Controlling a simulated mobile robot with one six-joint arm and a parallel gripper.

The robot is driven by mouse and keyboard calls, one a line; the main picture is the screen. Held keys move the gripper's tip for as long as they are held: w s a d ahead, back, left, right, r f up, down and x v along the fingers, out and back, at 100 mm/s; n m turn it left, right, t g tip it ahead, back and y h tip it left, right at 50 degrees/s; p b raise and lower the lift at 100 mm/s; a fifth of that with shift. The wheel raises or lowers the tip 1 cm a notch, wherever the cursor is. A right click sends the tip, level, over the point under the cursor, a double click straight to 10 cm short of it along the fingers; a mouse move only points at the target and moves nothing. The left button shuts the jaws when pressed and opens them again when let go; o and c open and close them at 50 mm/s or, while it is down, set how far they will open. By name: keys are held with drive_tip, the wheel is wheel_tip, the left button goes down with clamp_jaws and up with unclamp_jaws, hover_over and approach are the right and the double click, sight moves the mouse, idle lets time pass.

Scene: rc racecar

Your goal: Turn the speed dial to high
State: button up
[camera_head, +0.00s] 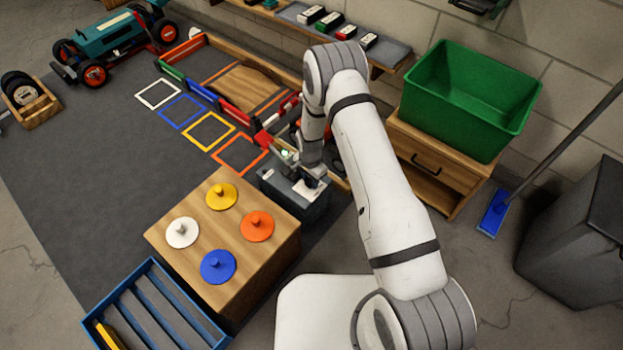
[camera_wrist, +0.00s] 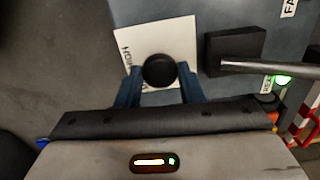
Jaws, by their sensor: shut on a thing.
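The speed dial (camera_wrist: 159,70) is a round black knob on a white label plate (camera_wrist: 178,38) in the wrist view. Part of a word, apparently "HIGH", shows at the plate's left edge; the other markings are hidden or cut off. My gripper (camera_wrist: 160,84) is shut on the dial, with one blue finger on each side of it. In the head view the grey control box (camera_head: 296,196) stands below my gripper (camera_head: 311,176), beside the wooden block. The dial itself is hard to make out there. I cannot tell which setting the dial points to.
A black block with a metal lever (camera_wrist: 235,52) sits right of the dial, near a green light (camera_wrist: 283,80). A wooden block with coloured knobbed discs (camera_head: 175,258) stands left of the box. A green bin (camera_head: 455,112) on a wooden cabinet (camera_head: 428,152) stands to the right.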

sight(310, 182)
drive_tip(key=m, duration=0.3)
drive_tip(key=shift+s+f+m, duration=0.1)
drive_tip(key=shift+s+m, duration=0.15)
drive_tip(key=shift+m, duration=2.15)
drive_tip(key=shift+s, duration=0.1)
drive_tip(key=o, duration=0.9)
drive_tip(key=shift+o, duration=0.4)
drive_tip(key=shift+w, duration=0.2)
drive_tip(key=shift+r, duration=0.4)
wheel_tip(310, 182, up, 7)
drive_tip(key=shift+a+r+p, duration=0.1)
drive_tip(key=shift+p, duration=1.05)
